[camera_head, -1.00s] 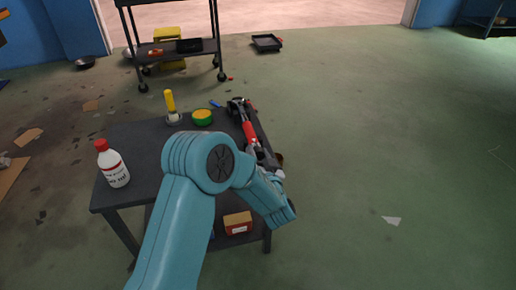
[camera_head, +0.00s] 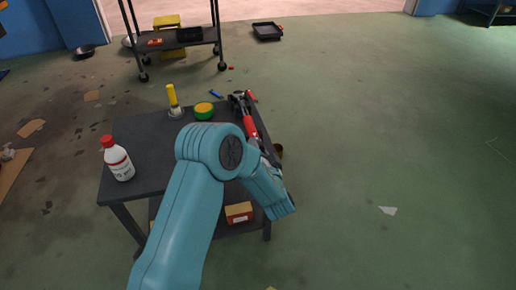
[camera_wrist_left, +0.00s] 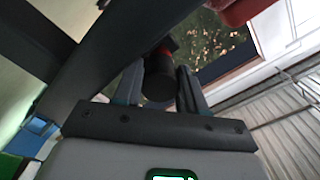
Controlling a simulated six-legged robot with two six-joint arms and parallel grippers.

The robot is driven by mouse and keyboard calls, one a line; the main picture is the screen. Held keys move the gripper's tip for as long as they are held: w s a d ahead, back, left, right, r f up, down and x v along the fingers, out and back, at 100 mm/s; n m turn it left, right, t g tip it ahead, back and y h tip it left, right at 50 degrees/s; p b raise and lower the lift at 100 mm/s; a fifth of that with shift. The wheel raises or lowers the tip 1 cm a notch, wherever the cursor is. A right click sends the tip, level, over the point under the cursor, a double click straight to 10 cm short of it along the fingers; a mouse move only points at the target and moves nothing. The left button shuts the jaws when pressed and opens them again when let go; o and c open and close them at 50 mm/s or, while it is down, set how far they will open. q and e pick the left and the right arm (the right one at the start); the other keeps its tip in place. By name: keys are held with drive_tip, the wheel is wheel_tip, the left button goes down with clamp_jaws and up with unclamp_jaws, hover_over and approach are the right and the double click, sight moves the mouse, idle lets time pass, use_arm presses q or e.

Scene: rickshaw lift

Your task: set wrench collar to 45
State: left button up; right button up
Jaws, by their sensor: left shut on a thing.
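The wrench (camera_head: 249,127), with a red grip and a dark head, lies along the right edge of the dark table. My left arm reaches over the table to its near end and hides that end in the head view. In the left wrist view, my left gripper (camera_wrist_left: 160,88) has its two fingers on either side of a dark round part of the wrench (camera_wrist_left: 158,76) with a bit of red above it. It is shut on that part. The collar's scale cannot be read. My right gripper is not in view.
On the table (camera_head: 135,140) stand a white bottle with a red cap (camera_head: 118,160), a yellow-handled tool (camera_head: 173,100) and a green-yellow round tin (camera_head: 204,110). A small box (camera_head: 238,212) is on the lower shelf. A dark cart (camera_head: 178,40) stands behind. The floor to the right is mostly clear.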

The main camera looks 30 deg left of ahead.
use_arm(q)
drive_tip(key=o, duration=1.1)
drive_tip(key=shift+c, duration=0.2)
drive_tip(key=shift+f, duration=0.1)
